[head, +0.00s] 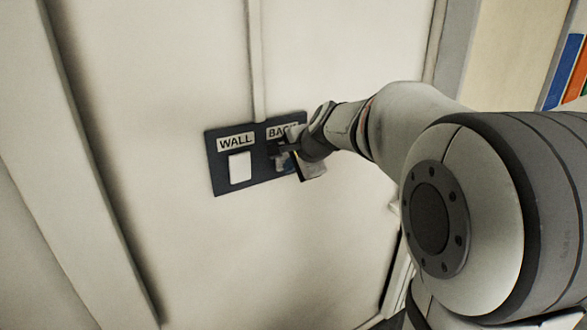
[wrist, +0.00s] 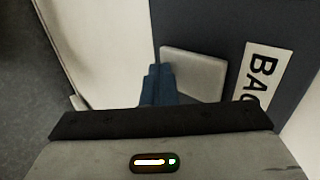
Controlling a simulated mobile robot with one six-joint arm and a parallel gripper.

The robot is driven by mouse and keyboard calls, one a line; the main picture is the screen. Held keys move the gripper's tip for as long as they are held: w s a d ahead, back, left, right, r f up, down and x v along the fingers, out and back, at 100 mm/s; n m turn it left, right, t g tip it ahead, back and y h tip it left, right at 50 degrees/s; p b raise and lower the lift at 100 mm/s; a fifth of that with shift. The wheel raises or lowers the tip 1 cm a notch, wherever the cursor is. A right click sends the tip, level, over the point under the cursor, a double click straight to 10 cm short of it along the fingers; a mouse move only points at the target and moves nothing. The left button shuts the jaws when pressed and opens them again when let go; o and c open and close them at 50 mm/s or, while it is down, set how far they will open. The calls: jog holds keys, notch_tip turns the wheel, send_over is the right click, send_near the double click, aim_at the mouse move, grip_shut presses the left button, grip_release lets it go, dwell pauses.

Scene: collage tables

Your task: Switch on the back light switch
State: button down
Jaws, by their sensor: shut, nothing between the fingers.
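A dark blue switch plate (head: 257,178) is on the pale wall in the head view, with a WALL label above a white rocker at its left and a BACK label (head: 276,132) at its right. My gripper (head: 281,160) is in front of the BACK side and hides most of that switch. In the wrist view the pale back light switch (wrist: 198,75) lies beside the BACK label (wrist: 262,75). The shut blue fingertips (wrist: 158,84) are at one edge of this switch and overlap it; I cannot tell whether they touch it. Its on or off state is unclear.
The WALL rocker (head: 240,168) is uncovered, close to the left of my gripper. A vertical conduit (head: 256,60) runs down to the plate's top. Flat wall surrounds the plate. A panel with coloured stripes (head: 570,70) is at the far right.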

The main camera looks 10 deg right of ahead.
jog(key=shift+d+r+p, duration=0.15)
jog(key=shift+r+p, duration=0.65)
jog(key=shift+p, duration=0.05)
jog(key=shift+f, duration=0.1)
jog(key=s+d+r+b, duration=0.1)
jog(key=s+d+r, duration=0.1)
jog(key=s, duration=0.4)
jog(key=s+d+r+b, duration=0.2)
jog(key=s+r, duration=0.1)
jog(key=s, duration=0.2)
jog(key=shift+s, duration=0.35)
